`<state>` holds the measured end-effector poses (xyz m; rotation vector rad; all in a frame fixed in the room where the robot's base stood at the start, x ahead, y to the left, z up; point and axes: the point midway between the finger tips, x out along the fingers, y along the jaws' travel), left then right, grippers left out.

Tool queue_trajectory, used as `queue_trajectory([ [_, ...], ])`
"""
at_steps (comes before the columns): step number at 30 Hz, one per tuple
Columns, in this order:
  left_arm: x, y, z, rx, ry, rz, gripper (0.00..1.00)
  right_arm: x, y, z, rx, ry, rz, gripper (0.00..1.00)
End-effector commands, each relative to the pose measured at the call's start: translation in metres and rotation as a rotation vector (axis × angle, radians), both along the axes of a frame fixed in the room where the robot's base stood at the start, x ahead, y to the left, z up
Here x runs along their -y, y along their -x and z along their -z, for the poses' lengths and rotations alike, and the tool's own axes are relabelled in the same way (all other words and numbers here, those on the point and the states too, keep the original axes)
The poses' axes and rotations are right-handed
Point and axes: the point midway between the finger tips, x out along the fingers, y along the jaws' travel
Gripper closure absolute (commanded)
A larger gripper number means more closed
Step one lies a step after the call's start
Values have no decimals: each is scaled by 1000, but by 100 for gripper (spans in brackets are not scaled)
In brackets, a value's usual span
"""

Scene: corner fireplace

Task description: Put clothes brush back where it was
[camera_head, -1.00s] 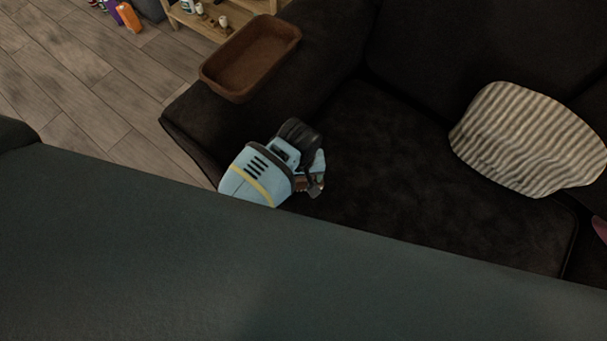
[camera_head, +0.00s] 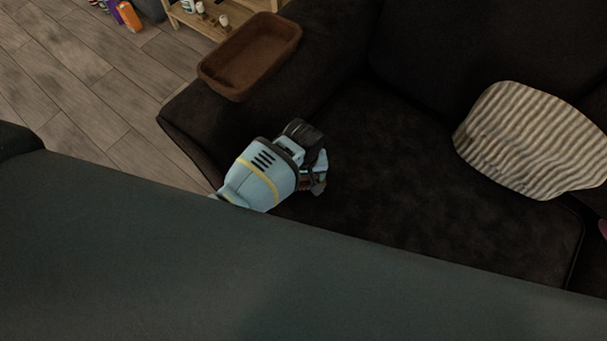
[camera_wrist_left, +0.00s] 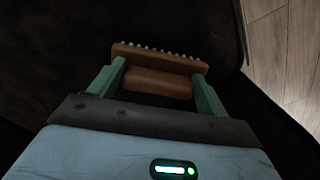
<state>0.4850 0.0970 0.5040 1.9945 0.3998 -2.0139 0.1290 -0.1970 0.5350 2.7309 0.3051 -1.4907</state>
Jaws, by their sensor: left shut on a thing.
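My left gripper (camera_head: 318,178) is over the seat of the dark sofa (camera_head: 400,190) in the head view. In the left wrist view its two green fingers (camera_wrist_left: 155,85) are shut on the brown clothes brush (camera_wrist_left: 158,84). The brush's bristles show along its far edge. In the head view the brush is mostly hidden by the gripper. I cannot tell whether the brush touches the seat. My right gripper is not in view.
A brown tray (camera_head: 222,85) sits on the sofa arm, beyond my left gripper. A striped cushion (camera_head: 530,140) lies at the right. A wooden shelf (camera_head: 240,12) with small items stands at the top. Wood floor (camera_head: 90,90) is at left.

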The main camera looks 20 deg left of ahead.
Motion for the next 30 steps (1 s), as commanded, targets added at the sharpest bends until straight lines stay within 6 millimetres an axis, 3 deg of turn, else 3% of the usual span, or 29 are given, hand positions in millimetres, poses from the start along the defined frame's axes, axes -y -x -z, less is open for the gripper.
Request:
queue_trajectory([
  [3,0,0,3,0,0,0,44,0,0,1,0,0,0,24],
  [4,0,0,3,0,0,0,22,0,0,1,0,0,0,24],
  [9,0,0,3,0,0,0,1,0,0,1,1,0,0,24],
  [20,0,0,-3,1,0,0,1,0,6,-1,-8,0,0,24],
  [30,0,-2,-63,5,2,1,1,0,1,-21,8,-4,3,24],
])
